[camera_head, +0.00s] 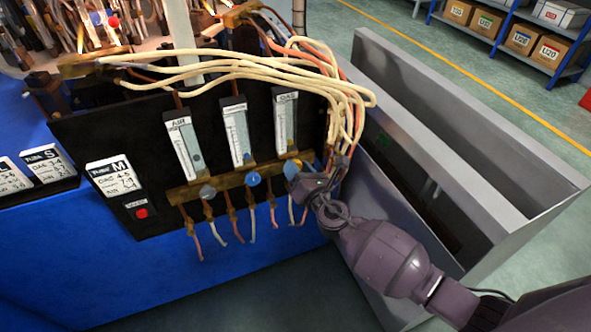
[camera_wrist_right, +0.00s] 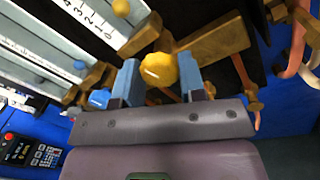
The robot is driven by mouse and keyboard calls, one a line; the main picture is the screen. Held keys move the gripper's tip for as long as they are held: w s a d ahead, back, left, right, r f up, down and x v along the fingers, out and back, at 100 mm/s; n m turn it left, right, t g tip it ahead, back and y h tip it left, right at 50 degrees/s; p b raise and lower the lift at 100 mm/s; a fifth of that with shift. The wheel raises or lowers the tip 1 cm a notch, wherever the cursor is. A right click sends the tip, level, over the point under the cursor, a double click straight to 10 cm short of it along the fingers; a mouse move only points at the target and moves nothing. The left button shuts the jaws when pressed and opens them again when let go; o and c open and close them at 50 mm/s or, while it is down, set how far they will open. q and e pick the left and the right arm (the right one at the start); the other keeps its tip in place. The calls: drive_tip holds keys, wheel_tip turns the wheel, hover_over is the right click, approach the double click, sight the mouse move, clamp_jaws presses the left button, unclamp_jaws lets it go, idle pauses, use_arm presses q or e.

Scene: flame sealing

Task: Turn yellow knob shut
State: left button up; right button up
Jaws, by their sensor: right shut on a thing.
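The yellow knob (camera_head: 295,164) is at the right end of the brass bar below the flow meters. In the right wrist view the yellow knob (camera_wrist_right: 158,70) sits between the two blue fingertips of my right gripper (camera_wrist_right: 159,80). The right gripper (camera_head: 297,172) is shut on it, and its fingers hide part of the knob in the head view. Its arm comes in from the lower right. My left gripper is not in view.
A blue knob (camera_head: 252,179) and a grey-blue knob (camera_head: 207,191) sit left on the same brass bar. Three flow meters, one labelled AIR (camera_head: 184,147), stand above. Pale hoses (camera_head: 345,100) hang close by the gripper. A grey metal bin (camera_head: 470,215) stands at right.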

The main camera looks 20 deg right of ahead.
drive_tip(key=m+b, duration=0.1)
drive_tip(key=m, duration=0.2)
drive_tip(key=shift+a+f+b, duration=0.1)
drive_tip(key=shift+f+b, duration=0.05)
drive_tip(key=shift+b, duration=0.2)
idle(0.3)
drive_tip(key=o, duration=0.9)
drive_tip(key=shift+s, duration=0.1)
drive_tip(key=s+d, duration=0.1)
drive_tip(key=s, duration=0.9)
drive_tip(key=shift+s+d+f+b, duration=0.2)
drive_tip(key=shift+s+b, duration=0.1)
drive_tip(key=shift+b, duration=0.15)
